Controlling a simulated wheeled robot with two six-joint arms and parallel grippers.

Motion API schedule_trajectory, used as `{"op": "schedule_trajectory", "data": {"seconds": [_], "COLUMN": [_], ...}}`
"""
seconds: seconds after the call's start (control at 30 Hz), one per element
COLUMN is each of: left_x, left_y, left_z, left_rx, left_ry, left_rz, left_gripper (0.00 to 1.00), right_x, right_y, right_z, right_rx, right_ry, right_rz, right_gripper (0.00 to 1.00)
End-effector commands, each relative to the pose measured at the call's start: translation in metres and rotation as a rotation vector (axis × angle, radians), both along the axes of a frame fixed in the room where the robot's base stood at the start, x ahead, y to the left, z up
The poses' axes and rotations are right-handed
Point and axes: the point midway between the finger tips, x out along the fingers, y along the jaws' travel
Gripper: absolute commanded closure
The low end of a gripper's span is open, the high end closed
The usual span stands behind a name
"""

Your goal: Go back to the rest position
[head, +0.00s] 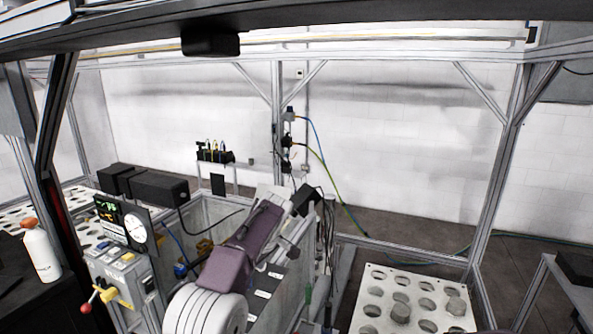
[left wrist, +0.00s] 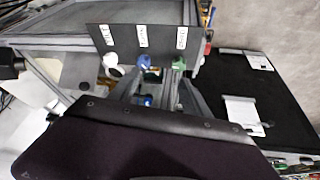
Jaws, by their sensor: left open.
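My left arm (head: 245,245), with a purple-grey cover, rises from the bottom middle of the head view and reaches up and to the right. Its far end is near a black box-shaped part, and the fingers are hard to make out there. In the left wrist view my left gripper (left wrist: 160,85) is open, with nothing seen held. A dark housing fills the bottom of that view. Beyond it is a black plate (left wrist: 142,38) with several white labels and small green, white and blue knobs below. My right gripper is not in view.
A panel with a round gauge (head: 138,229) and a red-knobbed lever (head: 87,307) stands left of the arm. A white bottle (head: 41,254) stands at far left. A perforated white tray (head: 385,280) lies at right. Frame posts (head: 498,190) surround the area.

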Motion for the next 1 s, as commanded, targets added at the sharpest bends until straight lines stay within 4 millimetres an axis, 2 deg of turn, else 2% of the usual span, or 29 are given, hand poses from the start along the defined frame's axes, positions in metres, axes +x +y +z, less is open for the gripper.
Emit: {"op": "schedule_trajectory", "data": {"seconds": [0.2, 0.37, 0.47, 0.57, 0.67, 0.7, 0.9, 1.0], "left_x": [-0.029, -0.059, -0.083, -0.115, -0.160, -0.182, -0.286, -0.320], "left_y": [0.038, 0.057, 0.067, 0.076, 0.081, 0.081, 0.069, 0.061], "left_z": [0.007, -0.004, -0.018, -0.040, -0.075, -0.092, -0.167, -0.195], "left_rx": [-0.014, -0.036, -0.051, -0.073, -0.108, -0.123, -0.181, -0.182], "left_ry": [0.023, 0.068, 0.107, 0.156, 0.215, 0.242, 0.336, 0.366], "left_rz": [0.061, 0.061, 0.029, -0.037, -0.146, -0.203, -0.528, -0.701], "left_gripper": [0.44, 0.44, 0.44, 0.44, 0.44, 0.44, 0.44, 0.44], "right_x": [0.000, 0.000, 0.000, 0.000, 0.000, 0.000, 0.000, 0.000], "right_y": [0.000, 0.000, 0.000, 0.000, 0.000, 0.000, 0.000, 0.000], "right_z": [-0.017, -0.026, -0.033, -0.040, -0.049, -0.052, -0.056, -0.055], "right_rx": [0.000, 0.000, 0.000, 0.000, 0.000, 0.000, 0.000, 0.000], "right_ry": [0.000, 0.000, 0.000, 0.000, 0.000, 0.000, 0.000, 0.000], "right_rz": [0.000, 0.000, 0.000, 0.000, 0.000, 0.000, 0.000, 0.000], "right_gripper": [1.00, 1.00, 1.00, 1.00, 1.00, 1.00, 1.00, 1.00]}}
